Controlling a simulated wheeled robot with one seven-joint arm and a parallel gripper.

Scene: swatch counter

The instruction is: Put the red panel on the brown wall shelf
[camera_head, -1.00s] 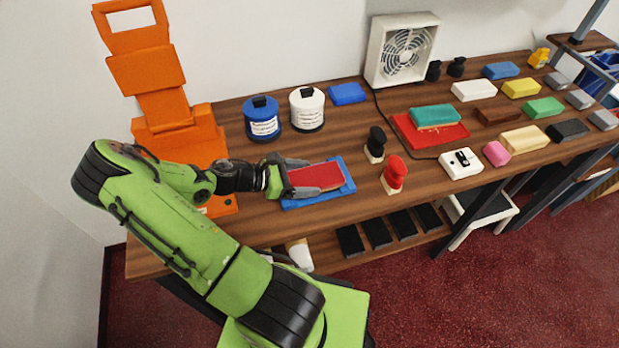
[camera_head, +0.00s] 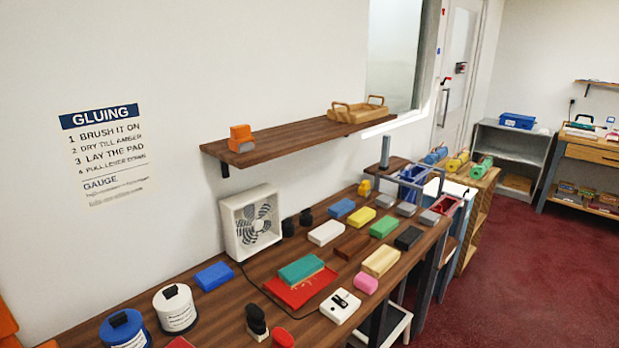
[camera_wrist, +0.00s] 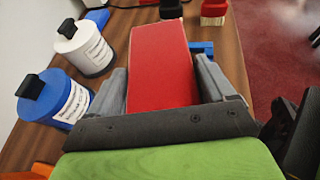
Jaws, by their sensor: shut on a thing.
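The red panel (camera_wrist: 160,40) lies lengthwise between the two grey fingers of my gripper (camera_wrist: 159,68) in the wrist view. My gripper is shut on its near part. A bit of the blue tray (camera_wrist: 203,47) shows beyond the panel's right side; whether the panel still touches it I cannot tell. In the head view only a red sliver, probably the panel (camera_head: 179,343), shows at the bottom edge, and my gripper is out of view. The brown wall shelf (camera_head: 275,142) is on the wall above the counter, with a bare middle.
An orange block (camera_head: 241,138) sits at the shelf's left end and a wooden handled tray (camera_head: 358,111) at its right. Below stand a white fan (camera_head: 252,222), a blue can (camera_head: 124,331), a white can (camera_head: 175,309) and several coloured blocks on the counter (camera_head: 235,300).

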